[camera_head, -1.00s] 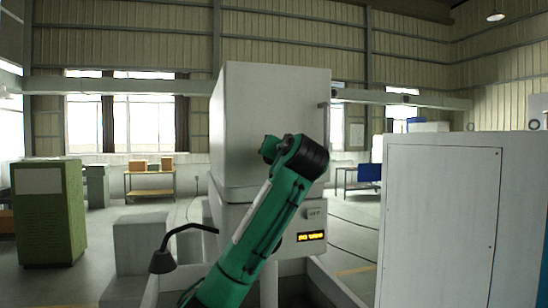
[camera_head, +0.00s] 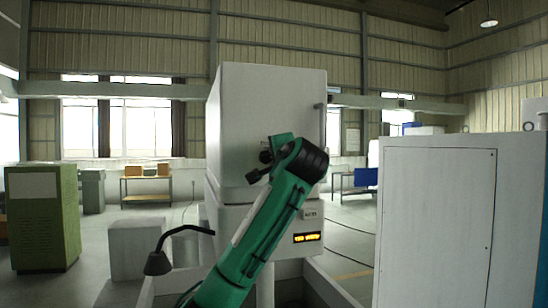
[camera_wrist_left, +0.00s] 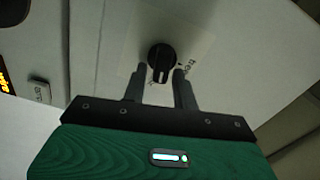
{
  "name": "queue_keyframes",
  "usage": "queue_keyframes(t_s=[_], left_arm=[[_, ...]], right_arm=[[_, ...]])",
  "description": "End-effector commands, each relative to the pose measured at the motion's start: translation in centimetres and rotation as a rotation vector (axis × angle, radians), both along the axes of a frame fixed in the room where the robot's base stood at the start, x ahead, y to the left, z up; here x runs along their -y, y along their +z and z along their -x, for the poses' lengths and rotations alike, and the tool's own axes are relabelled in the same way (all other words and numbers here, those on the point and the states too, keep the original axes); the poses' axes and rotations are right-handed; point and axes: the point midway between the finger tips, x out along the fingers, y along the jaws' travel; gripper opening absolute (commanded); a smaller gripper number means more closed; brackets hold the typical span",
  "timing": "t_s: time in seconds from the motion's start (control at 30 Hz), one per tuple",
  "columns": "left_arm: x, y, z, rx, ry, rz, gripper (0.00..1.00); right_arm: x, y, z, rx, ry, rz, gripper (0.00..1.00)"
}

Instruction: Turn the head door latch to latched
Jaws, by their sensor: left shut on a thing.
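The head door latch is a round black knob (camera_wrist_left: 160,54) with a raised grip and a pale mark, on a light label plate on the pale head door. My left gripper (camera_wrist_left: 160,78) has one finger on each side of the knob and is shut on it. In the head view, my green left arm reaches up to the white machine head (camera_head: 240,105), with the gripper (camera_head: 259,168) at its front face. The knob is hard to separate from the dark gripper parts there. The label's lettering is partly hidden by the right finger. My right gripper is out of view.
An amber display (camera_head: 307,238) sits below the head. A black bent lamp (camera_head: 160,262) stands at lower left of my arm. A large white cabinet (camera_head: 435,220) fills the right side, and a green cabinet (camera_head: 45,235) stands at far left.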

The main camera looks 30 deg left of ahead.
Motion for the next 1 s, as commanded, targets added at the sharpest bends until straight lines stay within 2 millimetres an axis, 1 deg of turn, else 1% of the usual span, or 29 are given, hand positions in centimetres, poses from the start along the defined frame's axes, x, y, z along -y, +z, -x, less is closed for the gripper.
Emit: queue_keyframes(t_s=[0.2,0.4,0.97,1.0], left_arm=[[0.06,-0.2,-0.04,-0.098,-0.001,-0.084,0.06],[0.1,-0.33,-0.05,-0.15,-0.001,-0.127,0.06],[0.08,-0.42,-0.06,-0.173,-0.001,-0.145,0.06],[0.07,-0.42,-0.05,-0.173,-0.001,-0.145,0.33]], right_arm=[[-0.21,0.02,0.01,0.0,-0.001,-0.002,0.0],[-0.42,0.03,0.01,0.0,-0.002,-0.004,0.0],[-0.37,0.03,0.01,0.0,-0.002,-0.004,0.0],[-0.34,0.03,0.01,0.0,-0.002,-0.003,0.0]])
